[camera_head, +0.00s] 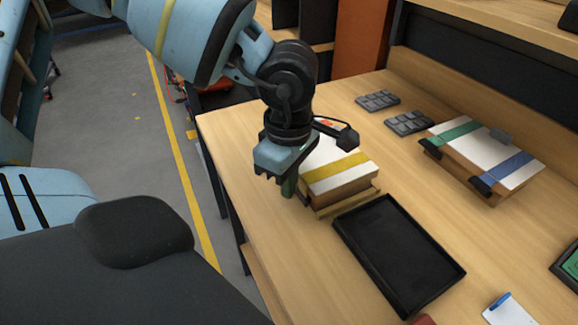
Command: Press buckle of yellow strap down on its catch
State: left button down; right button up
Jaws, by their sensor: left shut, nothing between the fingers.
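A box with a white top (318,152) lies on a wooden board on the table, with a yellow strap (345,170) running across its top. My left gripper (287,188) points down at the box's left side, shut and with nothing held. It hides part of that side. The buckle of the yellow strap and its catch cannot be made out clearly; a dark piece (308,190) shows at the box's left edge, beside the gripper. A small green part shows at the fingertips. My right gripper is not in view.
An empty black tray (372,248) lies in front of the box. A second box (483,150) with green and blue straps lies to the right. Two grey segmented pads (408,122) lie behind. A clipboard (508,310) is at the bottom right. The table's left edge is close to the gripper.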

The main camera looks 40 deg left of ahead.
pick_arm(q)
jog(key=shift+s+a, duration=0.3)
jog(key=shift+s, duration=0.4)
jog(key=shift+s+a, duration=0.3)
jog(key=shift+s, duration=0.35)
